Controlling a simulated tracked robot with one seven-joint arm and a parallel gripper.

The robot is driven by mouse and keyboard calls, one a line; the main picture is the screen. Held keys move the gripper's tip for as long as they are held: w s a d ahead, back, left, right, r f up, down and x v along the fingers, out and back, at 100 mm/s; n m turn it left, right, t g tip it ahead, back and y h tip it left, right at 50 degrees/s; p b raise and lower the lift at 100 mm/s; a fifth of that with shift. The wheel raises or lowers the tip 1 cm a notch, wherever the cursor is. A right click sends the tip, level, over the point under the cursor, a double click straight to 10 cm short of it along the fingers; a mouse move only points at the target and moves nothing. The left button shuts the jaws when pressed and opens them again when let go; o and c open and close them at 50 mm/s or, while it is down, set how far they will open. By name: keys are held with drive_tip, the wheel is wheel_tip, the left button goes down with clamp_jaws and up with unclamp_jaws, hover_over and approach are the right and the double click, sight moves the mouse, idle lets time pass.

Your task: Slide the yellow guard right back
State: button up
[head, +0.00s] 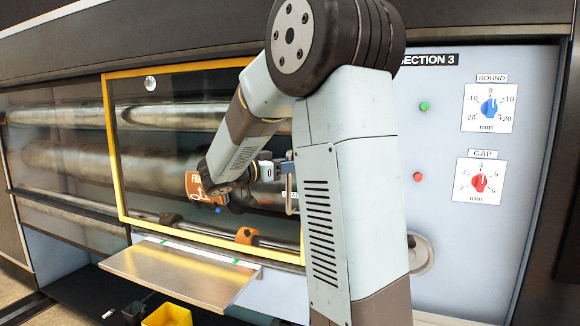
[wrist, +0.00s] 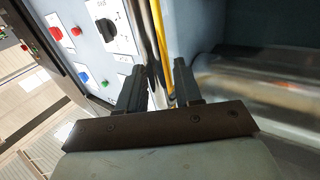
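The yellow guard is a clear panel in a yellow frame (head: 111,150) across the printer opening in the head view. Its right part is largely hidden by my arm. A yellow edge (wrist: 161,32) of it shows upright in the wrist view, beside a shiny metal strip (wrist: 153,50). My gripper (head: 285,170) is by the guard's right side in the head view, its fingertips mostly hidden. In the wrist view my gripper (wrist: 158,66) has its fingers apart, with the strip and yellow edge showing in the gap. I see no clear contact.
Metal rollers (head: 75,160) lie behind the guard and the glass left of it. The control panel (head: 445,180) with blue and red dials is at right. A metal shelf (head: 180,275) juts out below. A yellow bin (head: 168,315) sits at lower left.

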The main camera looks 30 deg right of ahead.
clamp_jaws()
drive_tip(key=shift+d, duration=0.15)
